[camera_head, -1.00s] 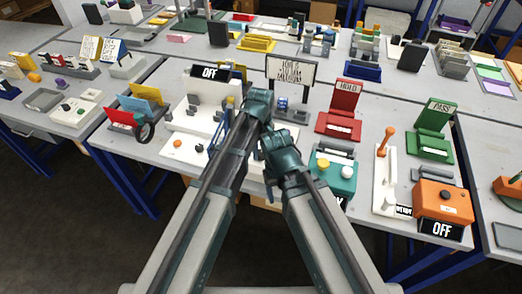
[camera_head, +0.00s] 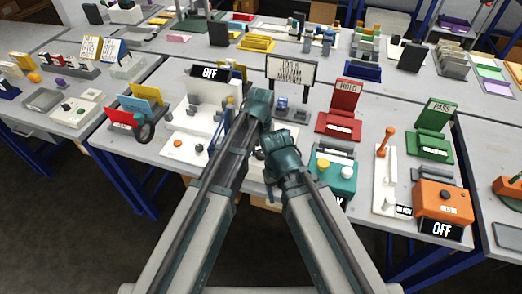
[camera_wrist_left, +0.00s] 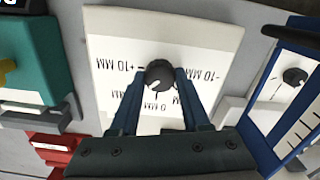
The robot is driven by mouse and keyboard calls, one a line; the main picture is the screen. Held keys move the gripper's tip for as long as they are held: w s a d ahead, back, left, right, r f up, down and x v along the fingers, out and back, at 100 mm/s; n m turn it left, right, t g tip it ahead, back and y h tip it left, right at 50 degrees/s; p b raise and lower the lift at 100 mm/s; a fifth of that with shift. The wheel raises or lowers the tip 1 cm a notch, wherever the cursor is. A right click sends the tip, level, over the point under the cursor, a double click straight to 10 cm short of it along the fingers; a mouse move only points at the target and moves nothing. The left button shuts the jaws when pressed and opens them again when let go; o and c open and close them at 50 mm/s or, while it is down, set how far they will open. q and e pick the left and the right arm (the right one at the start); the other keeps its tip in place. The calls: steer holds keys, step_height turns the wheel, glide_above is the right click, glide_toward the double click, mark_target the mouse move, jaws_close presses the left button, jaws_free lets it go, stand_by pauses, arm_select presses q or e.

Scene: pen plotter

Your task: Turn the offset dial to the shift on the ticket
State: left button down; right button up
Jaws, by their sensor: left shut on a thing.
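The offset dial is a round black knob (camera_wrist_left: 159,75) with a white mark, on a white panel (camera_wrist_left: 205,45) in the left wrist view. Labels read +10 MM at left, 0 MM below and -10 MM at right; others are partly hidden. The mark points down and left, between +10 and 0. My left gripper (camera_wrist_left: 158,80) is shut on the knob, one blue finger on each side. In the head view, the left wrist hides the dial. The ticket board (camera_head: 290,71) stands behind; its small text is not clearly legible. My right wrist is beside the left; its fingers are not clear.
A teal box (camera_head: 337,178) with a yellow button is right of the arms. Red HOLD (camera_head: 345,98) and green PASS (camera_head: 436,116) stands are further right, with an orange box (camera_head: 443,202). The white plotter (camera_head: 186,147) is at left. Its blue frame (camera_wrist_left: 265,95) is close to the left gripper.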

mark_target(261, 153)
arm_select(q)
steer(key=m, duration=0.4)
steer(key=shift+m, duration=2.5)
steer(key=shift+c, duration=1.9)
jaws_free()
steer(key=shift+r, duration=0.15)
step_height(261, 153, up, 14)
steer(key=p, duration=1.4)
steer(key=shift+f, duration=0.2)
